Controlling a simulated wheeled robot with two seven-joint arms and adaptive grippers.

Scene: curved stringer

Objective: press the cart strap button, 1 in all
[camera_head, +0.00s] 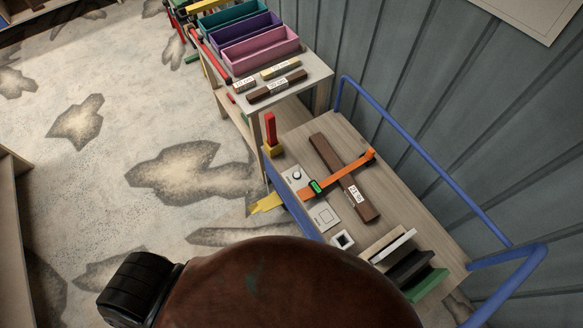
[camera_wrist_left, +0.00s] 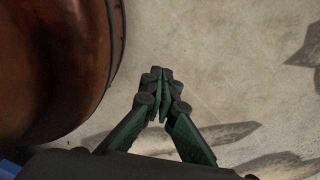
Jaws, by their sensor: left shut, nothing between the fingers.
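The cart (camera_head: 407,207) has a wooden top and blue rails and stands against the grey wall. An orange strap (camera_head: 345,168) crosses a dark brown plank (camera_head: 330,160) on its top. A small green piece (camera_head: 316,187), perhaps the strap button, sits at the strap's near-left end. A light panel with a round white knob (camera_head: 297,175) is beside it. My left gripper (camera_wrist_left: 160,75) shows only in the left wrist view, shut and empty above the pale floor, apart from the cart. My right gripper is in neither view.
A shelf table (camera_head: 318,72) with teal, purple and pink bins (camera_head: 260,52) stands behind the cart. A red and yellow post (camera_head: 270,132) rises at the cart's corner. Green and dark panels (camera_head: 427,284) stand at its near end. The stained floor (camera_head: 110,190) to the left is open.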

